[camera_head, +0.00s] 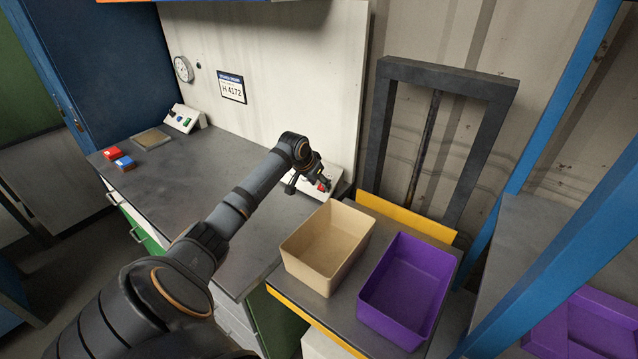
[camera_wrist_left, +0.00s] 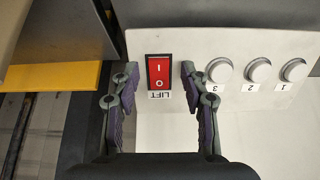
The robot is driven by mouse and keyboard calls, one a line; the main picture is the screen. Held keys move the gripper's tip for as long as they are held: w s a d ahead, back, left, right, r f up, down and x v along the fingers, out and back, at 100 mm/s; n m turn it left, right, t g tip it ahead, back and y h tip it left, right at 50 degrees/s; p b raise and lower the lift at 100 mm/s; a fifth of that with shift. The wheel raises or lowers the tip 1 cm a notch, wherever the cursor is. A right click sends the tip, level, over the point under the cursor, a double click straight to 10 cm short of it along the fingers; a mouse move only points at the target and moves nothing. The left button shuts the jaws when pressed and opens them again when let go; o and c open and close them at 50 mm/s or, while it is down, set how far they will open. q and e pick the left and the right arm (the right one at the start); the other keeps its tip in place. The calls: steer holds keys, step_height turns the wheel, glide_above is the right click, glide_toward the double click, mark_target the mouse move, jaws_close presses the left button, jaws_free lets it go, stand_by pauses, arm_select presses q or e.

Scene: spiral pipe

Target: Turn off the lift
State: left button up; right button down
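The lift switch (camera_wrist_left: 158,72) is a red rocker in a black frame, with an I mark and an O mark and an upside-down LIFT label in the left wrist view. Which half is pressed in, I cannot tell. It sits on a white control panel (camera_wrist_left: 240,44); in the head view the switch (camera_head: 323,187) shows small and partly covered by my gripper. My left gripper (camera_head: 309,185) is over the panel. Its fingers are open and empty, one on each side of the switch in the wrist view; contact cannot be told. My right gripper is not in view.
Round white buttons (camera_wrist_left: 258,70) marked 1, 2 and 3 sit beside the switch. The lift's dark frame (camera_head: 484,150) stands behind a beige bin (camera_head: 300,262) and a purple bin (camera_head: 376,315) on a platform with yellow edges. A blue post (camera_head: 560,100) stands at right.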

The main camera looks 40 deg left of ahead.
arm_select(q)
steer(key=v, duration=1.2)
stand_by(0.3)
